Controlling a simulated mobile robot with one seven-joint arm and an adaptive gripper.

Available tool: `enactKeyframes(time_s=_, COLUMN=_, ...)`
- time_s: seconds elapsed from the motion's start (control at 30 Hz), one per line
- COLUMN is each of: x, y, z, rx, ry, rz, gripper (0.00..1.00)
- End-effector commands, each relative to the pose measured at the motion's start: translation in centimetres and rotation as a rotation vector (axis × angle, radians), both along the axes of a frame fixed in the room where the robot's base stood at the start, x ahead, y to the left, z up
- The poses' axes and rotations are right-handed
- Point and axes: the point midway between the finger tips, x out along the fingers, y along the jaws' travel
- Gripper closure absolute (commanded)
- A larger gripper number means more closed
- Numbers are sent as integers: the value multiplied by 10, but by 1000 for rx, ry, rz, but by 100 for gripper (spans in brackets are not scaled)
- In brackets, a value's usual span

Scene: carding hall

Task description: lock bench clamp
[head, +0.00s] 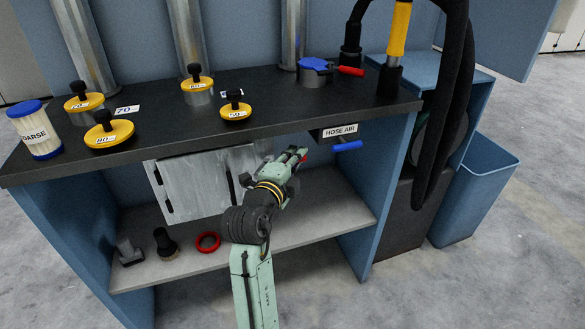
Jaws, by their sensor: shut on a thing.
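My gripper (297,156) is in front of the bench, below the front edge of its top and left of the hose air valve. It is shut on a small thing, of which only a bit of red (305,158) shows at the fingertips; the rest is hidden.
The hose air valve has a blue handle (347,145) under the bench edge. Yellow discs with black knobs (108,134) and a filter marked COARSE (35,131) stand on the dark top (270,120). A grey panel (197,184) hangs below. A blue bin (475,190) stands right.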

Motion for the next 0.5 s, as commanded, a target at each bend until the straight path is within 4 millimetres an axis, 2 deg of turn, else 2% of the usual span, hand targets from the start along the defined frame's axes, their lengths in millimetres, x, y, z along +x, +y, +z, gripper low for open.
enactKeyframes(time_s=0.03, x=-1, y=2, z=-7, rx=5, ry=-4, rz=-28, gripper=100)
enactKeyframes(time_s=0.5, x=-14, y=-2, z=-2, rx=2, ry=2, rz=-206, gripper=100)
